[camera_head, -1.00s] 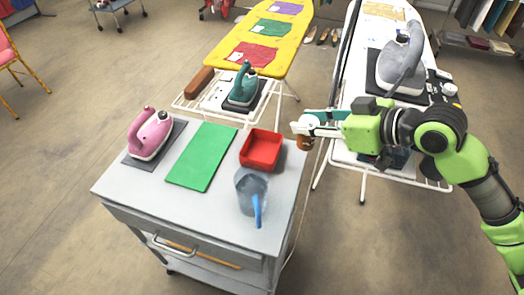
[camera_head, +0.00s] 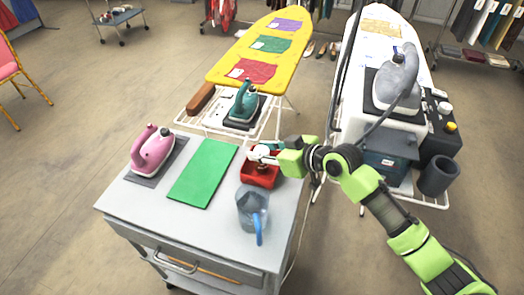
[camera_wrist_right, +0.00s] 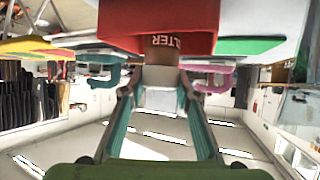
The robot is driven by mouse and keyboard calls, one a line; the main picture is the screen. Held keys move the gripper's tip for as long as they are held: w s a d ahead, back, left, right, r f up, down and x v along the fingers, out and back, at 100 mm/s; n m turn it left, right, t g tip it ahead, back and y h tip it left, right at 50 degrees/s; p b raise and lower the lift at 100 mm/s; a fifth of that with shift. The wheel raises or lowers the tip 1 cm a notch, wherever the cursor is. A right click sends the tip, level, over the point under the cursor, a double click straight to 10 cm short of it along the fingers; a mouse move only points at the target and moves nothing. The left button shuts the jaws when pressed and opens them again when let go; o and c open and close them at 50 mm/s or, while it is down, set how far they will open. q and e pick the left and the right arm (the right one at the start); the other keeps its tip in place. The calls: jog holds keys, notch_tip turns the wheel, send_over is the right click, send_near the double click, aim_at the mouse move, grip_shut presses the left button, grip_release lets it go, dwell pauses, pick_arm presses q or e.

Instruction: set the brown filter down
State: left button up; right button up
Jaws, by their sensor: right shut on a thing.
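My right gripper (camera_head: 264,153) is shut on the brown filter and holds it over the red tray (camera_head: 250,178) on the grey cart. In the right wrist view, the filter (camera_wrist_right: 162,42) shows its brown body with part of a pale label, and a pale end sits between the fingertips (camera_wrist_right: 158,84). The red tray (camera_wrist_right: 120,14) is right beside it in that view. I cannot tell whether the filter touches the tray floor. In the head view the filter is mostly hidden by the gripper. My left gripper is not in view.
The cart top (camera_head: 150,207) also holds a pink iron (camera_head: 152,150), a green mat (camera_head: 203,174) and a clear jug (camera_head: 252,207) with a blue handle close in front of the tray. Ironing boards stand behind, with a teal iron (camera_head: 243,102) and a grey iron (camera_head: 397,85).

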jog(key=shift+f, duration=0.3)
jog(key=shift+f, duration=0.15)
jog(key=o, duration=1.1)
jog(key=b+v, duration=0.1)
jog(key=v, duration=1.1)
jog(key=shift+d, duration=0.1)
